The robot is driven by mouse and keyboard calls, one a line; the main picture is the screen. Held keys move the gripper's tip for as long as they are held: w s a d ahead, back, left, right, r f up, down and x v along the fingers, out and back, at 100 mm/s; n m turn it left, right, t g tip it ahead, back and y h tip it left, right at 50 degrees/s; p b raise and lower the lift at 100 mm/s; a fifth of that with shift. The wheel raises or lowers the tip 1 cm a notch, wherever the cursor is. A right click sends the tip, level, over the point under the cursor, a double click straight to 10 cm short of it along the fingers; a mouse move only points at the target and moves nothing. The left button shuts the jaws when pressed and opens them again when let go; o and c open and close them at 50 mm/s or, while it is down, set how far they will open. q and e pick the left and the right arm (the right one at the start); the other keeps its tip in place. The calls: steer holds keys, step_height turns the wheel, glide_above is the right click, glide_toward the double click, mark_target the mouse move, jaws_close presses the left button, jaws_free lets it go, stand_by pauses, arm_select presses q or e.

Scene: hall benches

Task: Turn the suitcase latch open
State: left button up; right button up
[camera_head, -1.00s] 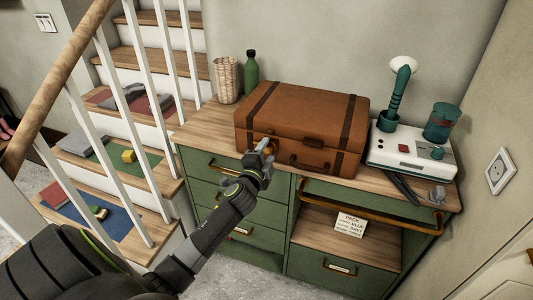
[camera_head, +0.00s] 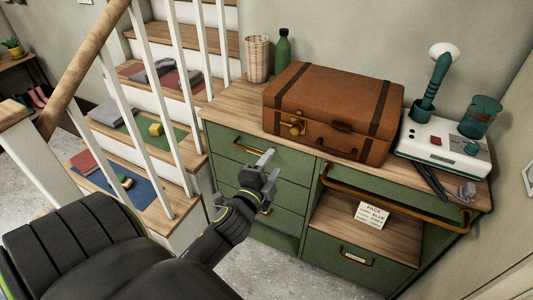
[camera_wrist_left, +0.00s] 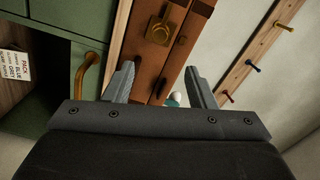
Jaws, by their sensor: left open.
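The closed brown suitcase (camera_head: 335,92) with dark straps lies on the cabinet top. Its brass latch (camera_head: 294,128) is on the front face, left of the handle (camera_head: 335,146). In the left wrist view the latch (camera_wrist_left: 160,30) shows as a brass plate with a knob, beyond the fingertips. My left gripper (camera_head: 268,168) is open and empty, in front of the drawers, below and left of the latch and apart from it. Its two fingers also show in the left wrist view (camera_wrist_left: 160,72). My right gripper is not in view.
The green cabinet has a wooden top (camera_head: 236,100) and a brass rail (camera_head: 390,202) in front. A wicker cup (camera_head: 257,58) and a green bottle (camera_head: 283,48) stand left of the suitcase. A white device (camera_head: 445,143) stands right. A stair railing (camera_head: 125,90) is at left.

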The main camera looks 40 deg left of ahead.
arm_select(q)
steer(key=shift+v, duration=1.3)
steer(key=s+f+n+g+h, duration=0.1)
steer(key=s+f+n+g, duration=0.15)
steer(key=f, duration=0.95)
steer(key=s+a+f+n+g, duration=0.15)
steer(key=s+f+g, duration=0.25)
steer(key=f, duration=0.9)
steer(key=s+f+n+g+h, duration=0.1)
steer(key=s+f+n+g, duration=0.25)
steer(key=f, duration=0.85)
steer(key=s+d+f+n+g, duration=0.1)
steer(key=s+f+g, duration=0.1)
steer(key=s+f, duration=0.3)
steer(key=s+d+f+n+g+h, duration=0.1)
steer(key=s+f, duration=0.5)
steer(key=s, duration=0.6)
steer(key=s+d+f+n+g, duration=0.2)
steer(key=s+f, duration=0.3)
steer(key=s, duration=0.4)
steer(key=shift+s+d+f+n+g, duration=0.25)
steer(key=shift+d+n+g, duration=0.15)
steer(key=shift+n+g, duration=0.25)
steer(key=shift+o, duration=0.2)
